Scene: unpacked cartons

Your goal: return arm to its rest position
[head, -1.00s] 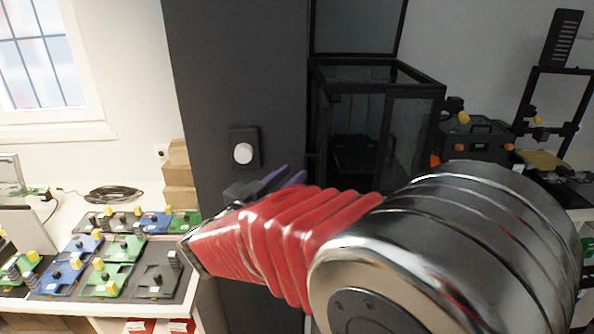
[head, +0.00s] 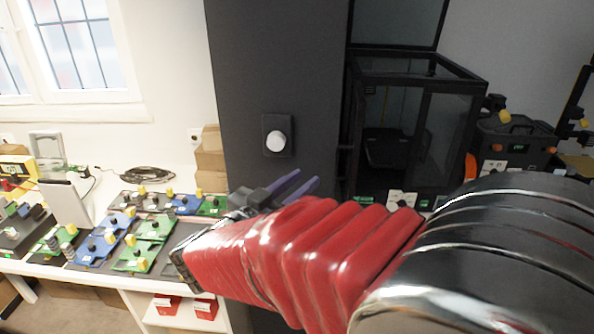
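My arm reaches from the lower right toward the middle of the head view, with a red ribbed sleeve and a shiny metal joint. My gripper (head: 298,184) shows beyond the sleeve as two purple-blue fingers in front of the dark column. The fingers look slightly apart with nothing visible between them. The gripper's base is partly hidden by the red sleeve.
A dark column (head: 272,60) with a white round knob (head: 276,141) stands behind the gripper. A white bench (head: 105,190) at left carries several blue and green boards, a black cable coil (head: 146,174) and cardboard boxes (head: 210,160). A black glass-sided cabinet (head: 450,115) stands at right.

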